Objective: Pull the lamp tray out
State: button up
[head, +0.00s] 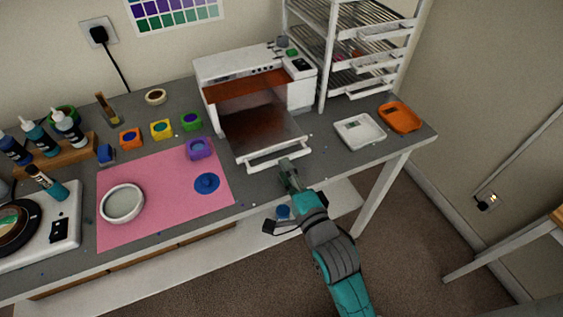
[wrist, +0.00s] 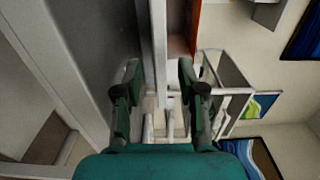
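The lamp (head: 245,75) is a white box with an orange-brown opening, standing on the grey bench. Its tray (head: 262,135) is out of the front, with a white handle bar (head: 278,154) along its front edge. My gripper (head: 287,166) is just in front of the handle's right part. In the wrist view my gripper (wrist: 158,82) is open, its two green fingers apart. A white bar, which looks like the handle (wrist: 158,50), runs between them with gaps on both sides. I cannot tell whether a finger touches it.
A white dish (head: 359,131) and an orange dish (head: 400,117) lie right of the tray. A white wire rack (head: 345,60) stands behind. The bench's front edge is close to the handle.

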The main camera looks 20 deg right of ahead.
jog(key=s, duration=0.7)
jog(key=shift+s, duration=0.4)
jog(key=s+f+n+g, duration=0.1)
jog(key=s+f+n, duration=0.2)
jog(key=s+n, duration=0.6)
jog(key=s+f+n+g, duration=0.2)
jog(key=s+n, duration=0.7)
jog(key=s, duration=0.9)
jog(key=shift+s+f, duration=0.2)
jog(key=shift+f, duration=0.6)
